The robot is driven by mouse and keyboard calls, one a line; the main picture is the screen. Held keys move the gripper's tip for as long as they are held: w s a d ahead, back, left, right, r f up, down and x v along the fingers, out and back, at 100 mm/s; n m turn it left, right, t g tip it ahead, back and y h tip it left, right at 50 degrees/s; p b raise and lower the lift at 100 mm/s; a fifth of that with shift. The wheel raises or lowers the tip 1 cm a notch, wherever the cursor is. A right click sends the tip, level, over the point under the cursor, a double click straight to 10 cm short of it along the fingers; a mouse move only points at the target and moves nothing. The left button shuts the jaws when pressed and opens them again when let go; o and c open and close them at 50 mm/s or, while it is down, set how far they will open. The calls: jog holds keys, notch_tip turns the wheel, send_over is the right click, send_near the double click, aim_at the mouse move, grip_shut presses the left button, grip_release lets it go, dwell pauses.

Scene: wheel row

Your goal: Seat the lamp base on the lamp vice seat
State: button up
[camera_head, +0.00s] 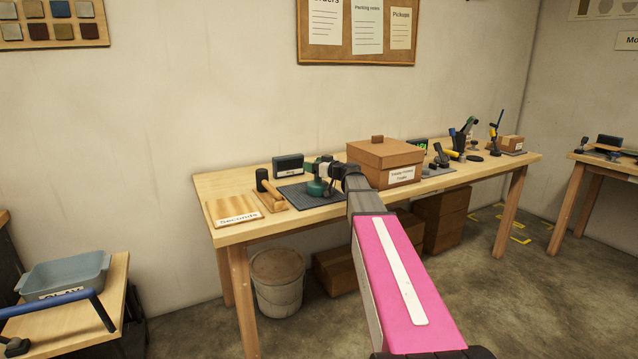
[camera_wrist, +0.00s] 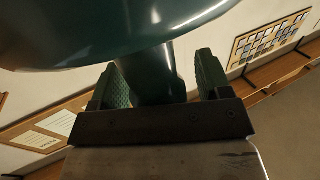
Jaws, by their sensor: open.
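The green lamp base (camera_head: 317,188) is at the dark mat (camera_head: 297,194) on the workbench. In the wrist view its broad, glossy green underside or disc (camera_wrist: 120,30) fills the top, and a round green stem (camera_wrist: 155,75) runs down between my fingers. My gripper (camera_head: 325,170) is at the lamp base in the head view. In the wrist view my gripper (camera_wrist: 160,80) is open, with one textured finger on each side of the stem. I cannot make out the lamp vice seat for certain; my arm and the lamp base hide part of the mat.
A lidded brown box (camera_head: 385,163) stands close to the right of my gripper. Several tools stand at the bench's right end.

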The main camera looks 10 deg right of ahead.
jog(key=c, duration=1.1)
jog(key=shift+r, duration=0.75)
jog(key=shift+r, duration=4.35)
